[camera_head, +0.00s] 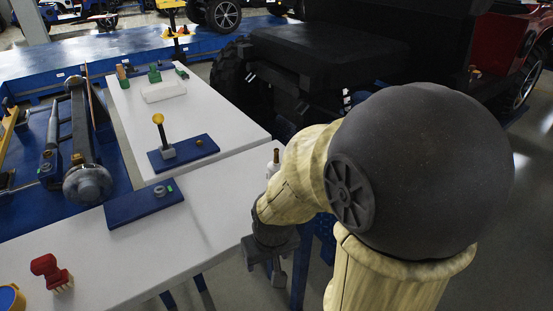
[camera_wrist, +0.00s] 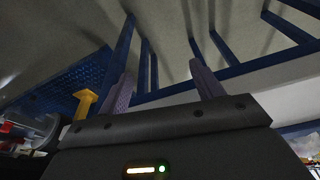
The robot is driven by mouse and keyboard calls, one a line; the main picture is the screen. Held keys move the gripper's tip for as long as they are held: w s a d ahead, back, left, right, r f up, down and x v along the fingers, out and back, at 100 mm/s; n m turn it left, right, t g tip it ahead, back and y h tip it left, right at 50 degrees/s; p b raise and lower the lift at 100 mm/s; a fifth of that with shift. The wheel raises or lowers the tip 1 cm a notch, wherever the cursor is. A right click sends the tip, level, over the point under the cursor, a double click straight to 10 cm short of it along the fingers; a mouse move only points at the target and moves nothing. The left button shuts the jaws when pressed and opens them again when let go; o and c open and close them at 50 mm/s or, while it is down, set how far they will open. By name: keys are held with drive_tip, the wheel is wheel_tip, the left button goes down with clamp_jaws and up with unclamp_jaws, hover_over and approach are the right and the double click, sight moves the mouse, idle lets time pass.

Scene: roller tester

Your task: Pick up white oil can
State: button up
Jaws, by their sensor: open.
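A small white can with a brown tip (camera_head: 273,166), probably the white oil can, stands at the right edge of the white table (camera_head: 215,230). My arm hides its lower part. My gripper (camera_head: 276,272) hangs in front of it, off the table's right edge, with its fingers pointing down. In the wrist view my gripper (camera_wrist: 163,80) has two fingers spread apart with nothing between them. The can does not show clearly in the wrist view.
A blue plate with a yellow-knobbed lever (camera_head: 158,120), another blue plate (camera_head: 130,207), a red brush-like object (camera_head: 50,272) and a yellow cup (camera_head: 10,298) are on the tables. Blue legs (camera_wrist: 118,55) stand near my fingers. A dark vehicle (camera_head: 330,50) is behind.

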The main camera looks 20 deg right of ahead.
wheel_tip(320, 180, up, 15)
drive_tip(key=w+n+g+p, duration=0.1)
drive_tip(key=n+g+p, duration=0.1)
drive_tip(key=p, duration=1.3)
drive_tip(key=w+f+n+g+h, duration=0.1)
drive_tip(key=w+f+n+h, duration=0.1)
drive_tip(key=n+h, duration=0.1)
drive_tip(key=w+f+n+g+h+p, duration=0.1)
drive_tip(key=w+f+n+h, duration=0.2)
drive_tip(key=n, duration=0.1)
drive_tip(key=w+f+n+g+h+p, duration=0.1)
drive_tip(key=w+f+n+h, duration=0.1)
drive_tip(key=f+n+h, duration=0.1)
drive_tip(key=shift+w+d+n+h, duration=0.15)
drive_tip(key=shift+w+n+h, duration=0.25)
drive_tip(key=shift+h, duration=0.1)
drive_tip(key=w+n+h, duration=0.1)
drive_tip(key=w+n+t+h, duration=0.1)
drive_tip(key=w+a+n+h, duration=0.1)
drive_tip(key=shift+a+f+h, duration=0.1)
drive_tip(key=shift+f+h, duration=0.2)
drive_tip(key=shift+f, duration=0.05)
drive_tip(key=w+a+n+t+h, duration=0.3)
drive_tip(key=t, duration=0.1)
drive_tip(key=shift+w+a+n+h, duration=0.25)
drive_tip(key=shift+w+n+h, duration=0.05)
drive_tip(key=shift+n, duration=0.1)
drive_tip(key=shift+w+a+n+t, duration=0.3)
drive_tip(key=shift+w+a+t, duration=0.05)
drive_tip(key=shift+a+t, duration=0.05)
